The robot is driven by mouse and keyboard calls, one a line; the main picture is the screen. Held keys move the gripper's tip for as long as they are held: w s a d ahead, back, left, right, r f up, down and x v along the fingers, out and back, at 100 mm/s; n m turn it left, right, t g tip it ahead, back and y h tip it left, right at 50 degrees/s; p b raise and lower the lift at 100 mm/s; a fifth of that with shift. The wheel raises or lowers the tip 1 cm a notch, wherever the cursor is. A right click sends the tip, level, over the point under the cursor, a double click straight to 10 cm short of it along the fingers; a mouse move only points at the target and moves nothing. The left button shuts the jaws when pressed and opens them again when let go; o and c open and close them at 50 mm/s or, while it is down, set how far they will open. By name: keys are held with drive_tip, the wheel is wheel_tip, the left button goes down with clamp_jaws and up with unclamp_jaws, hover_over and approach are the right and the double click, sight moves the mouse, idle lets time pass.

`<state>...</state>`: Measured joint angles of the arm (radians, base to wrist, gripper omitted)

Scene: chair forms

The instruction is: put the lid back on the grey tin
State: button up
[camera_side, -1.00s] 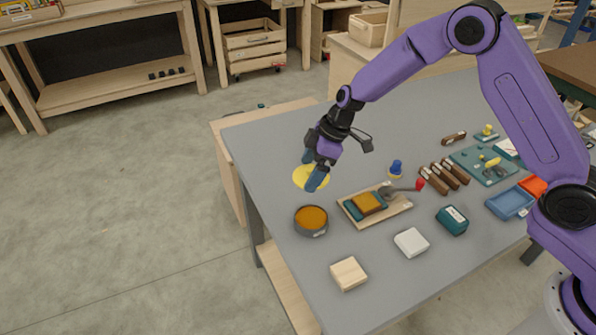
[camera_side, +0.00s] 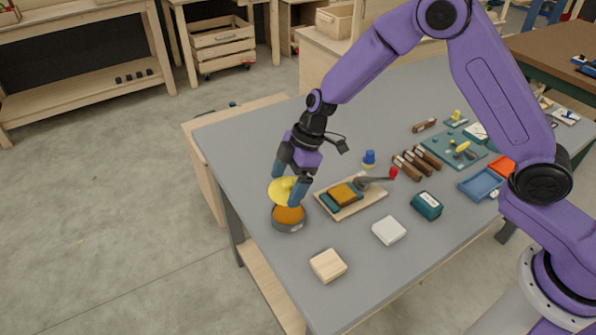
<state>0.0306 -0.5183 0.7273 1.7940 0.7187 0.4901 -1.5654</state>
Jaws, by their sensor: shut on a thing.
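The grey tin (camera_side: 288,224) stands upright on the bench near its left edge, with orange-brown contents showing in its open top. My gripper (camera_side: 293,187) is shut on the yellow lid (camera_side: 281,189), with one finger on each side of its middle. The lid is above the far left part of the tin and looks tilted. It overlaps the tin's far rim in this view, and I cannot tell whether they touch. The near finger hides part of the lid's right side.
A wooden board (camera_side: 371,206) with a sponge (camera_side: 346,194) and a red-ended tool lies just right of the tin. A wooden block (camera_side: 327,265) and a white block (camera_side: 389,230) are nearer. The grey bench (camera_side: 240,165) is clear to the left.

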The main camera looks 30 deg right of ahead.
drive_tip(key=shift+f, duration=3.15)
drive_tip(key=shift+f, duration=0.2)
drive_tip(key=o, duration=0.7)
drive_tip(key=shift+r, duration=3.5)
clamp_jaws()
